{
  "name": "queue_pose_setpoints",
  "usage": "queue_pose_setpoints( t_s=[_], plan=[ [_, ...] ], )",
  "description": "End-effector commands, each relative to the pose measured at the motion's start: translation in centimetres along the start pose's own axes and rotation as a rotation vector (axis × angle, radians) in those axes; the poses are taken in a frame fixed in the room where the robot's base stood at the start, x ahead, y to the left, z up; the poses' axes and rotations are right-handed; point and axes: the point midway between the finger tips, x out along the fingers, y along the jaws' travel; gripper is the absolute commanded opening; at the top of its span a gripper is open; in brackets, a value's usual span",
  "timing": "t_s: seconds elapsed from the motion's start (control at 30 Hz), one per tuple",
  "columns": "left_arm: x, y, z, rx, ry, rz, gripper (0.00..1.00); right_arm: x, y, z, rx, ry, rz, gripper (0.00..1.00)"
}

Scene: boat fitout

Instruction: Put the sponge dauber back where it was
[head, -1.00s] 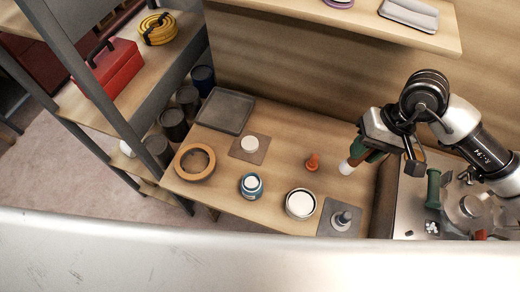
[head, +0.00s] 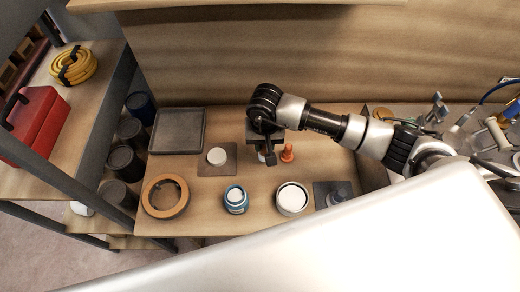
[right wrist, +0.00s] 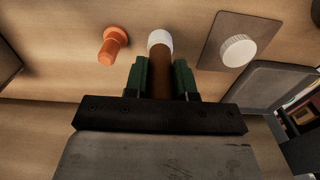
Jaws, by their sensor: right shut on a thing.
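My right gripper (head: 266,150) is shut on a brown-handled, white-tipped piece, which looks like the sponge dauber (head: 262,155). In the right wrist view the dauber (right wrist: 160,72) sits between the green fingers, its white end pointing away from the gripper. The gripper is over the bench, just left of a small orange piece (head: 287,153) and right of the mat (head: 230,167) with a white disc (head: 217,156). I cannot tell whether the dauber touches the bench. My left gripper is not in view.
A grey tray (head: 178,147) lies at the back left. A tan ring (head: 152,203), a blue jar (head: 236,205), a white-topped tin (head: 292,209) and a dark mat (head: 322,190) with a grey piece line the front. Bare wood shows between them.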

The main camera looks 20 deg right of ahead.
Motion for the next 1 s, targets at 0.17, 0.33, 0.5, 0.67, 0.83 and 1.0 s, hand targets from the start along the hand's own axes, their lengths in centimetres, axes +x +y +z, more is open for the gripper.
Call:
queue_pose_setpoints(
  t_s=[0.17, 0.33, 0.5, 0.67, 0.83, 1.0],
  plan=[
    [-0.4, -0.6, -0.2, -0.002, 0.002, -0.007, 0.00, 0.9, -1.1, 0.2, 0.000, -0.002, 0.002, 0.02],
    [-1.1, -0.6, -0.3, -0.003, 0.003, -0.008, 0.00, 3.3, -1.2, 0.3, 0.002, -0.005, 0.002, 0.02],
    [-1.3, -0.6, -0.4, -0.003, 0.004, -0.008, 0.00, 4.7, -1.1, 0.2, 0.000, -0.001, 0.001, 0.02],
    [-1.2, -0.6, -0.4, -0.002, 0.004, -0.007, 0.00, 4.8, -1.1, 0.2, 0.000, 0.000, 0.001, 0.02],
    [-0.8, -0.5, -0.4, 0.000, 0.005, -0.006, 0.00, 5.1, -1.1, 0.2, -0.001, 0.000, 0.001, 0.02],
    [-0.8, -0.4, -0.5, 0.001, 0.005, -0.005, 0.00, 5.0, -1.1, 0.2, -0.001, -0.001, 0.001, 0.45]
  ],
)
